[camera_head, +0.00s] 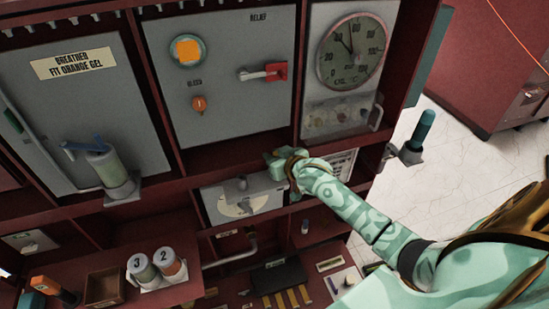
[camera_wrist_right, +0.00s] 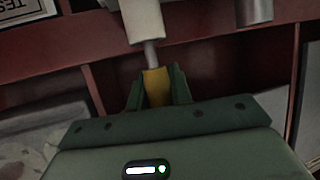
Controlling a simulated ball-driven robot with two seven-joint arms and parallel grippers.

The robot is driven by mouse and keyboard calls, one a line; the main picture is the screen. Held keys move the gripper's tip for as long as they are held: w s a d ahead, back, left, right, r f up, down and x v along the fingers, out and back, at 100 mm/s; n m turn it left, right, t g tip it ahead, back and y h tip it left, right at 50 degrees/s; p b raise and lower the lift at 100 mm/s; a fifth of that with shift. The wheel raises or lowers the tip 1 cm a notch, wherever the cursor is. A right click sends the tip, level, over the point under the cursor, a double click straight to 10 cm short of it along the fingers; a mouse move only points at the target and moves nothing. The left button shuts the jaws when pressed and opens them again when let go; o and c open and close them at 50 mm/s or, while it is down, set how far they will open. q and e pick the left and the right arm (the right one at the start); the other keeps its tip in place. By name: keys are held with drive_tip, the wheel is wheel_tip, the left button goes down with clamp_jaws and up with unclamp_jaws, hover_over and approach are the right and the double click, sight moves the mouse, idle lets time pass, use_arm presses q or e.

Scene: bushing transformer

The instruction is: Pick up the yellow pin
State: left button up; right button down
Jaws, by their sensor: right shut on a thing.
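The yellow pin (camera_wrist_right: 157,86) shows in the right wrist view, between the two green fingers of my right gripper (camera_wrist_right: 158,90). The gripper is shut on it. A thin grey rod runs from the yellow part up to a pale cylinder (camera_wrist_right: 143,20); I cannot tell whether they are one piece with the pin. In the head view my right gripper (camera_head: 275,162) is at the red frame below the relief panel, and the pin is hidden there. My left gripper is not in view.
Above are the relief panel (camera_head: 228,110) with a red-based handle (camera_head: 275,71) and a round gauge (camera_head: 350,50). A grey panel (camera_head: 240,205) is just below my gripper. At lower left, canisters (camera_head: 142,268) stand near a wooden box (camera_head: 104,288).

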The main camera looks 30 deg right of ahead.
drive_tip(key=s+d+r+p, duration=0.2)
drive_tip(key=s+r+p, duration=0.1)
drive_tip(key=s+r, duration=0.9)
drive_tip(key=shift+s+d+p, duration=0.35)
drive_tip(key=shift+s, duration=0.55)
drive_tip(key=shift+r, duration=0.1)
